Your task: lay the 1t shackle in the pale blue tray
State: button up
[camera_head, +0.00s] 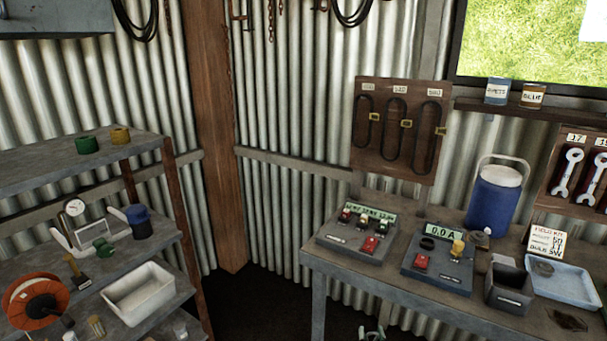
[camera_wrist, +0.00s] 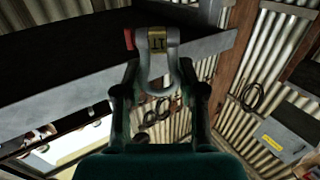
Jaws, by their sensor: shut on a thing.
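The 1t shackle (camera_wrist: 171,70) is a grey metal bow with a yellow band marked 1T and a red end on its left, seen in the wrist view. My gripper (camera_wrist: 159,82) is dark green and shut on the shackle, which sits between its fingertips. The pale blue tray (camera_head: 567,296) lies at the right of the workbench in the head view, behind and right of a dark open box. A small greenish-grey shape at the bottom edge of the head view is too cut off to identify.
The workbench (camera_head: 336,258) also bears two meter panels (camera_head: 357,239) (camera_head: 440,259), a blue cooler jug (camera_head: 493,200), the dark open box (camera_head: 508,286) and a field kit card (camera_head: 546,241) beside the tray. Shelves at left hold a white bin (camera_head: 138,292) and an orange reel (camera_head: 35,301).

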jog(key=s+f, duration=1.6)
jog(key=shift+s, duration=0.15)
jog(key=shift+f, duration=0.1)
